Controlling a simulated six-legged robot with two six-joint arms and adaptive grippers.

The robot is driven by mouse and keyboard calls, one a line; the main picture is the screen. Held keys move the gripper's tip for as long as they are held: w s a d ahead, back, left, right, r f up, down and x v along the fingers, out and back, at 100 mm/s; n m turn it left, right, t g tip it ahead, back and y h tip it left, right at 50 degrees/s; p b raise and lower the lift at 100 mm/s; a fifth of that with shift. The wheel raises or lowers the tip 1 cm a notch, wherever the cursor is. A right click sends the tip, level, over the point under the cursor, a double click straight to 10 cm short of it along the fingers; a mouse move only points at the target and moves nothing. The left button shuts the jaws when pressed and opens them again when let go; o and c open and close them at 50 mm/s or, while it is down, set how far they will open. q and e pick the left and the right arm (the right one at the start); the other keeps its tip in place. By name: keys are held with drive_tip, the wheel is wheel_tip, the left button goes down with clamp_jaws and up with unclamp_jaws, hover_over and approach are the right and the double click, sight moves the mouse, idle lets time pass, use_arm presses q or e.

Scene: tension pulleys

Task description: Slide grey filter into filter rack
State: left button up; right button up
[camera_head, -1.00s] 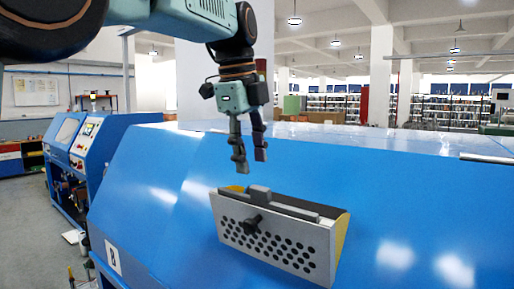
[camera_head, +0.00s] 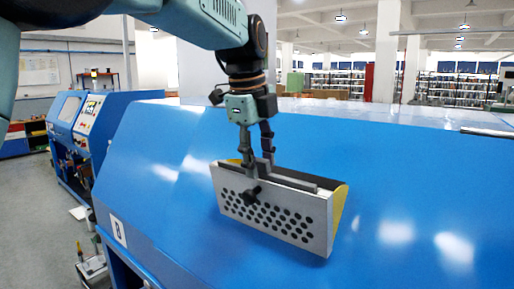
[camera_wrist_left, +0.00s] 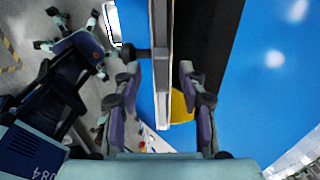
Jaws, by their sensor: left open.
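The filter rack (camera_head: 275,214) is a perforated light metal plate with a black knob and yellow sides, mounted on the sloping blue machine face. The grey filter (camera_head: 300,183) shows as a dark grey bar along the rack's top, behind the front plate; its lower part is hidden. My left gripper (camera_head: 260,172) points down at the rack's top, at the filter's raised middle part. In the wrist view, my left gripper (camera_wrist_left: 160,100) is open, its fingers on either side of the rack's upright edge (camera_wrist_left: 160,60). Contact cannot be told. My right gripper is not in view.
The blue machine (camera_head: 400,180) fills the middle and right, its sloping face clear around the rack. Another blue machine with a control panel (camera_head: 91,112) stands at the left.

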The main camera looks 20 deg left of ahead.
use_arm(q)
drive_tip(key=shift+w+a+f, duration=0.15)
drive_tip(key=shift+w+a, duration=0.15)
drive_tip(key=c, duration=0.4)
drive_tip(key=shift+s+d, duration=0.2)
drive_tip(key=shift+d, duration=0.1)
clamp_jaws()
drive_tip(key=shift+a, duration=0.1)
drive_tip(key=shift+w+a, duration=0.1)
